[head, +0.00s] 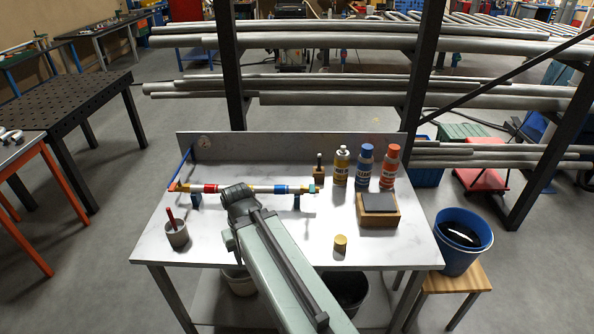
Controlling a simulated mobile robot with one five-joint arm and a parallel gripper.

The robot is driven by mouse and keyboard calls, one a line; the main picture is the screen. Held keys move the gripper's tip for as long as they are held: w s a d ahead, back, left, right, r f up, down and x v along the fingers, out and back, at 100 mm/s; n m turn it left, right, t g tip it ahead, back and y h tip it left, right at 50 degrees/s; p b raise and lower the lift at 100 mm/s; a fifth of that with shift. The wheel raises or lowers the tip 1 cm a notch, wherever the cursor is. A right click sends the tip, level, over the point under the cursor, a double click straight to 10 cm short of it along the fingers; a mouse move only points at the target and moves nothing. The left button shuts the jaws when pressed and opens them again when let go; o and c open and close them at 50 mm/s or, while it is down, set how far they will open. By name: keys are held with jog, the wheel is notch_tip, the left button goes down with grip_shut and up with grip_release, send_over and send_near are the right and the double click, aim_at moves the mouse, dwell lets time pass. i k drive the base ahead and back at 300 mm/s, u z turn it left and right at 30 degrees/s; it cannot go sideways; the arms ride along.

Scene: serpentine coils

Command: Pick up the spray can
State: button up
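Three cans stand upright in a row at the back right of the white worktable (290,222). One is a yellow can with a pale top (341,168), one is a blue can (364,166), and the rightmost is an orange-red can (389,168). The labels are too small to read, so I cannot tell which one the task means. My pale green arm reaches up from the bottom over the middle of the table, and its dark end joint is left of the cans. My gripper's fingers do not show. All three cans stand clear of my arm.
A small bottle (319,168) stands left of the cans. A wooden block with a dark top (379,210) and a small yellow cylinder (340,244) are in front. A coloured pipe assembly (262,188) lies left; a grey cup (177,234) is front left. A backboard (250,145) edges the table.

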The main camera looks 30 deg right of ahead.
aim_at(342, 158)
jog(key=u, duration=2.4)
jog(key=k, duration=2.6)
jog(key=z, duration=0.55)
jog(key=i, duration=1)
jog(key=u, duration=0.05)
